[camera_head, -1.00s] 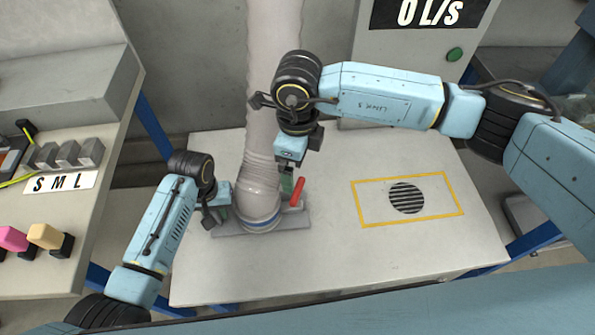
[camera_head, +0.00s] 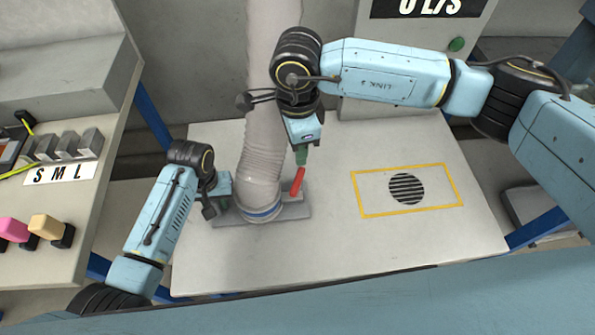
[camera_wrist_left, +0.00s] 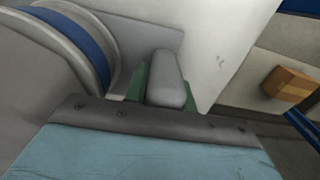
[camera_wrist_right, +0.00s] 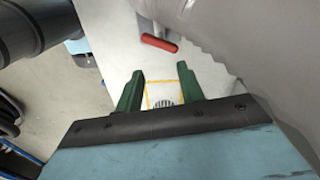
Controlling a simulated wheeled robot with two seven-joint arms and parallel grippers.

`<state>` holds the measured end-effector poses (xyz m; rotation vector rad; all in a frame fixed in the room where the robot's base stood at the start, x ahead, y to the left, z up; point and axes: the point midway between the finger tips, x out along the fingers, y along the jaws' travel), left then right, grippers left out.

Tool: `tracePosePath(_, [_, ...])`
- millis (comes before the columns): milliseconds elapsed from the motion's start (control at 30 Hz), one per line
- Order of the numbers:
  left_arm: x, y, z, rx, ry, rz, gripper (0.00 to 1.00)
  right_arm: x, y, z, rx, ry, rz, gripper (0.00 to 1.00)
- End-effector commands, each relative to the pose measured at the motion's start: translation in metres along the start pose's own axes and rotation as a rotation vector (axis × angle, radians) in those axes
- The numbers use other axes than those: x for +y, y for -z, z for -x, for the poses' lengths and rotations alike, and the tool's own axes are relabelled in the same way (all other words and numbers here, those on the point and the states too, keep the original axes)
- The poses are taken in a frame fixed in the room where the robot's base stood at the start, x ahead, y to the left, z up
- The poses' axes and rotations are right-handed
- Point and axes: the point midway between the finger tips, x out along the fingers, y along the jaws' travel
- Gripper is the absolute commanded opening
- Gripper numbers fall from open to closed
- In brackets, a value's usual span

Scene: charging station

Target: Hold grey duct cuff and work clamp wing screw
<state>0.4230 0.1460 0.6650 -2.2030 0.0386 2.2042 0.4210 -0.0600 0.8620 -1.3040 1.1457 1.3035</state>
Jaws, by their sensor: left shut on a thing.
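The grey duct cuff (camera_head: 246,211) with a blue ring stands on a grey base plate on the table, at the foot of the ribbed duct (camera_head: 262,150). My left gripper (camera_head: 222,196) is shut on a grey tab (camera_wrist_left: 166,78) beside the cuff; its green fingers flank the tab in the left wrist view. The red wing screw handle (camera_head: 297,182) stands tilted at the right of the cuff and also shows in the right wrist view (camera_wrist_right: 160,43). My right gripper (camera_wrist_right: 160,88) is open and empty, just above the handle and apart from it.
A yellow-framed round vent (camera_head: 406,189) lies at the right of the table, with bare tabletop around it. A side bench at the left holds grey blocks marked S M L (camera_head: 60,173) and pink and tan blocks (camera_head: 46,227). A grey flow display box stands behind.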

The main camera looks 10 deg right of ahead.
Motion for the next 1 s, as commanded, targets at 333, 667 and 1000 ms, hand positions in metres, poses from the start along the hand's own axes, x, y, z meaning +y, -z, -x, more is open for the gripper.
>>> tracePosePath(333, [0.0,0.0,0.0,0.001,-0.001,0.0,0.0,0.0,0.0,0.0,0.0,0.0,0.66,0.38])
tracePosePath(667, [0.0,0.0,0.0,0.001,-0.001,0.0,0.0,0.0,0.001,-0.001,0.0,0.0,0.962,0.38])
tracePosePath(1000, [0.0,0.0,0.0,0.001,-0.001,0.0,0.0,0.001,0.0,-0.051,-0.002,-0.005,0.975,0.38])
